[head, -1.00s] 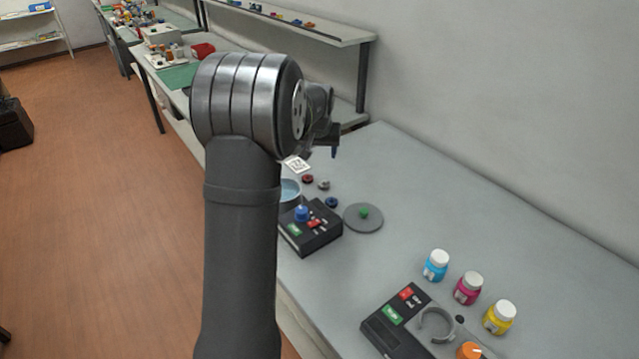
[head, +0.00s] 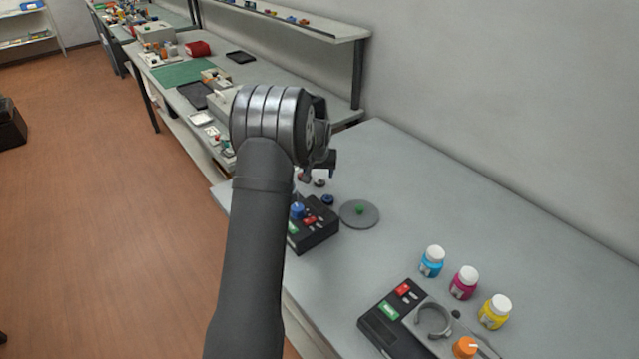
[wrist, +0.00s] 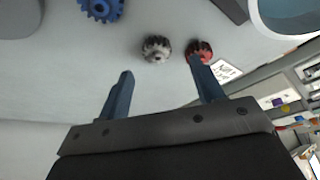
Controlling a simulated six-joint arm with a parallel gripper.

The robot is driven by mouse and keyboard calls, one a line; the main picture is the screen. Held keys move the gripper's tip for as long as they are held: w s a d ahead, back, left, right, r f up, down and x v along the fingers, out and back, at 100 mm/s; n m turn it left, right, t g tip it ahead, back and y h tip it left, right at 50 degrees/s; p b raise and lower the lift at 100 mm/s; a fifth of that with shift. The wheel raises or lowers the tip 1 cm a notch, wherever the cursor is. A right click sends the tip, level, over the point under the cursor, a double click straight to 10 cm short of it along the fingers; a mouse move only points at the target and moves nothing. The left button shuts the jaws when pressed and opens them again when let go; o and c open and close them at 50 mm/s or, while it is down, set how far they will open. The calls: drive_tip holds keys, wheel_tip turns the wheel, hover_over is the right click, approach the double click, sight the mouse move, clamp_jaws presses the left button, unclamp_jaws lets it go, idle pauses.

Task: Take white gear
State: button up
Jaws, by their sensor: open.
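The white gear (wrist: 156,48) looks greyish white and lies flat on the table in the wrist view. It is a little beyond the fingertips and between their lines. In the head view it shows small (head: 320,183) below my gripper (head: 322,165). My gripper also shows in the wrist view (wrist: 160,75), with its two blue-grey fingers apart and nothing between them. The red gear (wrist: 200,50) lies right of the white gear, close to the tip of the right finger. The blue gear (wrist: 101,8) is at the upper left, apart from the white one.
A dark control box (head: 312,228) with a blue knob stands near the gears, beside a grey disc (head: 359,214) with a green centre. A container rim (wrist: 285,15) is at the wrist view's upper right. Bottles (head: 464,282) stand farther right; the table between is clear.

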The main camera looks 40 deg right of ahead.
sight(320, 180)
drive_tip(key=x, duration=0.4)
drive_tip(key=shift+s, duration=0.25)
drive_tip(key=c, duration=1.1)
drive_tip(key=shift+o, duration=0.2)
drive_tip(key=shift+r, duration=0.15)
